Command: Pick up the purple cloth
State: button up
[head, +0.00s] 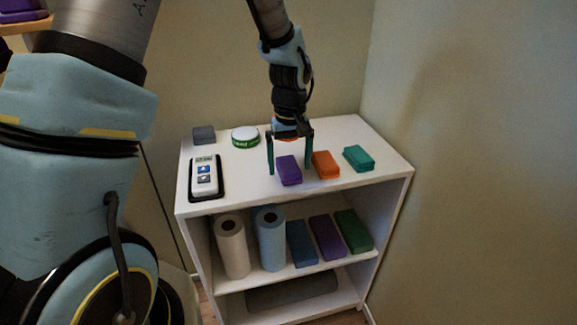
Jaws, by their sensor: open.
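The purple cloth (289,171) is a small folded block lying on the white top of the shelf unit (236,191). My gripper (289,170) points down over it with the fingers apart. One finger shows to the left of the cloth and the other to its right, in front of the orange cloth's left side. Nothing shows held between the fingers. From this view I cannot tell how far the fingertips are above the shelf top, or whether they touch the cloth.
An orange cloth (326,165) lies close to the right of the purple one, then a green cloth (358,158). On the left are a white device (204,178), a round tin (245,138) and a grey block (204,135). Lower shelves hold rolls and folded cloths. A wall stands at right.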

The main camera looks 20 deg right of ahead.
jog(key=shift+f, duration=0.3)
jog(key=shift+c, duration=0.2)
jog(key=c, duration=1.4)
